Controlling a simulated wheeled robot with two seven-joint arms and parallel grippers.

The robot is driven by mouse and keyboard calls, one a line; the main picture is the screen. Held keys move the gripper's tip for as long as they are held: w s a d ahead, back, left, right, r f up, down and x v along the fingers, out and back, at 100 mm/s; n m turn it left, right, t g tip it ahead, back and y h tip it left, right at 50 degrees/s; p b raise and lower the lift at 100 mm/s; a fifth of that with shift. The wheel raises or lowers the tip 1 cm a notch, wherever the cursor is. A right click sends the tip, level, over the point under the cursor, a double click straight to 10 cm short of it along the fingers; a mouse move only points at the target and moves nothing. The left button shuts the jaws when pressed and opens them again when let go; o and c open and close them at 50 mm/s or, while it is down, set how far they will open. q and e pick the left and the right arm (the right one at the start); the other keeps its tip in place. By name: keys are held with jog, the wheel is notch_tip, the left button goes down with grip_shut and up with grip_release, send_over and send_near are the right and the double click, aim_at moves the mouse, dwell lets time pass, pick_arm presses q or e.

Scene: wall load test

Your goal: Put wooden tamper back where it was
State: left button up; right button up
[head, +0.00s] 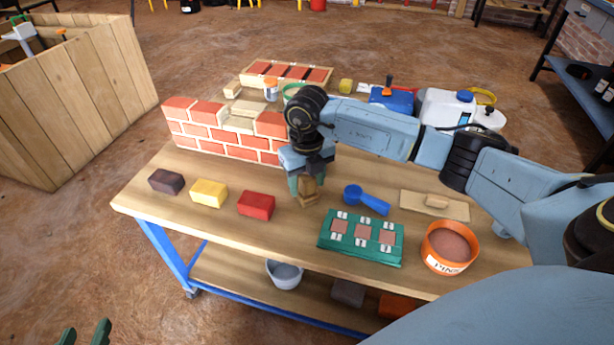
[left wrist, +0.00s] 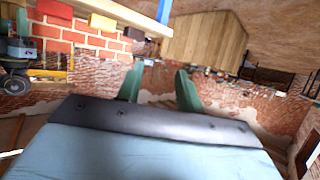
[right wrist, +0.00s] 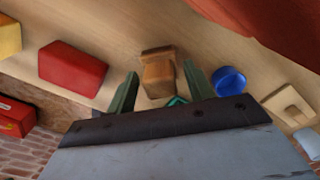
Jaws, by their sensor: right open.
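The wooden tamper (head: 308,193) stands on the workbench in front of the small brick wall, between the red block and the blue scoop. My right gripper (head: 305,180) is above it, pointing down and open. In the right wrist view the tamper (right wrist: 158,76) shows between the two green fingers (right wrist: 160,88), with space on both sides. My left gripper (head: 85,335) is at the lower left of the head view, off the bench. In the left wrist view its fingers (left wrist: 160,85) are apart with nothing between them.
The brick wall (head: 225,135) stands behind the tamper. Dark, yellow and red (head: 257,205) blocks lie to the left. The blue scoop (head: 366,199), green tray (head: 361,238), wooden float (head: 435,205) and orange tub (head: 449,247) lie to the right. Bare bench top (head: 290,232) shows in front of the tamper.

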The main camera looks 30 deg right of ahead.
aim_at(307, 178)
jog(key=shift+r, duration=0.15)
notch_tip(307, 178, up, 4)
jog(key=shift+p, duration=0.95)
notch_tip(307, 178, up, 4)
jog(key=shift+f+p, duration=0.1)
jog(key=shift+p, duration=0.6)
pick_arm(q)
jog(key=s+a+f+g+y, duration=0.1)
jog(key=s+a+f+g, duration=0.2)
jog(key=s+f+g, duration=0.1)
jog(key=s+a+f+g+y+p, duration=0.1)
jog(key=s+a+f+g+y, duration=0.1)
jog(key=s+f+g, duration=0.3)
jog(key=shift+s+a+f+n+g, duration=0.3)
jog(key=shift+s+a+f, duration=0.2)
jog(key=shift+s+f, duration=0.6)
pick_arm(e)
jog(key=shift+r, duration=2.15)
